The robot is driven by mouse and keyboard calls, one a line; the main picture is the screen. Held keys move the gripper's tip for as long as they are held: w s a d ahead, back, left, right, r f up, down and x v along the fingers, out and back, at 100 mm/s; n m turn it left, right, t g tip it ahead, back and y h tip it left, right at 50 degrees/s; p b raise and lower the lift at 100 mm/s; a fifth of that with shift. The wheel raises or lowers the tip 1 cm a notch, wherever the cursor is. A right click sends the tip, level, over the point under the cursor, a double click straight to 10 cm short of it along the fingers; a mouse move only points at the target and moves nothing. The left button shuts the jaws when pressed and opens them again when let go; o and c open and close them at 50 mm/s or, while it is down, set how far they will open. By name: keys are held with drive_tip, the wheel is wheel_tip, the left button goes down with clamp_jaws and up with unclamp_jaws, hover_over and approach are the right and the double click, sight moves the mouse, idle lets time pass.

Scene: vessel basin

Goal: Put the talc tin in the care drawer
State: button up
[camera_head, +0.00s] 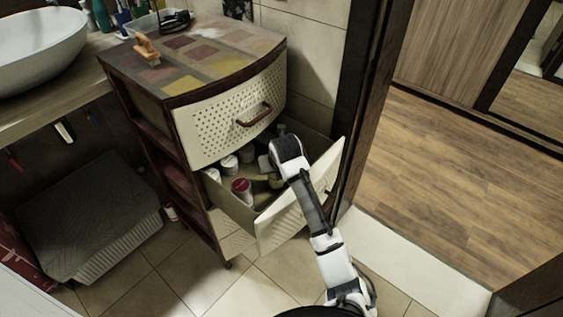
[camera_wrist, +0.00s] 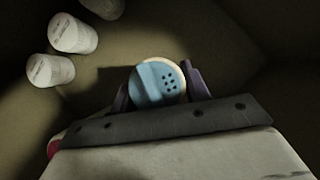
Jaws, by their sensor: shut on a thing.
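The talc tin (camera_wrist: 158,83) has a round blue lid with a cluster of dark holes. In the wrist view it sits between the two fingers of my gripper (camera_wrist: 158,88), which is shut on it; its body below the lid is mostly hidden. The care drawer (camera_head: 276,227) is pulled open under the perforated top drawer. In the head view my gripper (camera_head: 268,168) is over the inside of the open drawer. I cannot tell whether the tin touches the drawer floor.
White containers (camera_head: 229,164) stand in the drawer's back left, also in the wrist view (camera_wrist: 72,34). A red-topped jar (camera_head: 241,188) stands near the left side. A brush (camera_head: 146,48) lies on the cabinet top. The door frame (camera_head: 368,100) is close on the right.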

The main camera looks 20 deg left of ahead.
drive_tip(key=w, duration=0.3)
drive_tip(key=shift+w+d+f+p, duration=0.1)
drive_tip(key=shift+w+d+p, duration=0.15)
drive_tip(key=shift+p, duration=0.1)
drive_tip(key=shift+f, duration=0.45)
drive_tip(key=shift+f, duration=0.1)
drive_tip(key=o, duration=1.1)
drive_tip(key=v, duration=1.2)
drive_tip(key=shift+s, duration=0.1)
